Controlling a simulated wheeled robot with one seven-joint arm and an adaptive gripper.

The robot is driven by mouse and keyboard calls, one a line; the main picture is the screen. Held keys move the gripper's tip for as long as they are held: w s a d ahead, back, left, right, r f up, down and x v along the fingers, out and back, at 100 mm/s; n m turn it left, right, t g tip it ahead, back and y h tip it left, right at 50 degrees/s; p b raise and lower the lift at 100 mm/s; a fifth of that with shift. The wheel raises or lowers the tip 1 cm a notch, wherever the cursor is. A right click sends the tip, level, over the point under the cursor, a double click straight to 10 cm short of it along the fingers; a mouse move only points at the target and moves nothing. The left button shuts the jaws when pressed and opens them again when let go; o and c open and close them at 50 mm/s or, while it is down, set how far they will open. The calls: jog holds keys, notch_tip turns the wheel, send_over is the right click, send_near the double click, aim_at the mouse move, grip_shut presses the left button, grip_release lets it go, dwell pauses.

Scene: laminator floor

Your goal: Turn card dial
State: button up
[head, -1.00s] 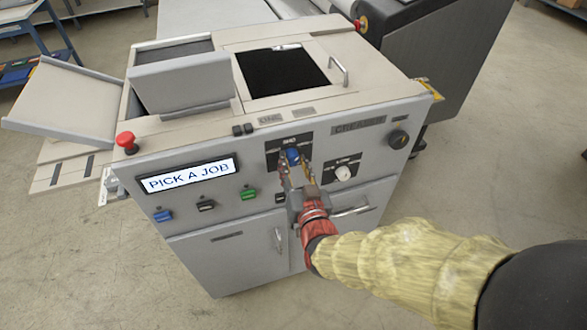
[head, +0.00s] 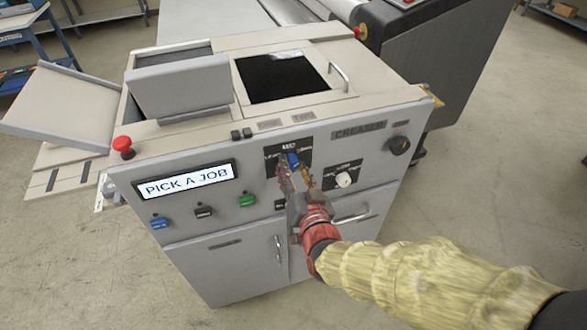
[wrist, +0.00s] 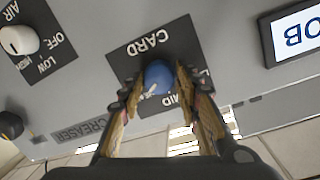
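The blue card dial (head: 293,160) sits on a black plate on the front of the grey machine. It also shows in the wrist view (wrist: 158,77), beside the upside-down word CARD. Its white mark points to the lower left there, to one side of the word MID. My gripper (head: 292,168) reaches the dial from the front. In the wrist view my gripper (wrist: 159,80) has one fingertip on each side of the dial, close against it. The fingers hide part of the plate's lettering.
A white air knob (head: 344,179) is to the right of the dial, and a black knob (head: 399,145) is farther right. The display (head: 186,180) reads PICK A JOB. Blue, black and green buttons sit below it. A red stop button (head: 123,146) is at the left corner.

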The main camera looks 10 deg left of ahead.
jog(key=o, duration=0.4)
jog(key=shift+c, duration=0.2)
jog(key=shift+s, duration=0.1)
jog(key=v, duration=1.2)
jog(key=shift+f, duration=0.15)
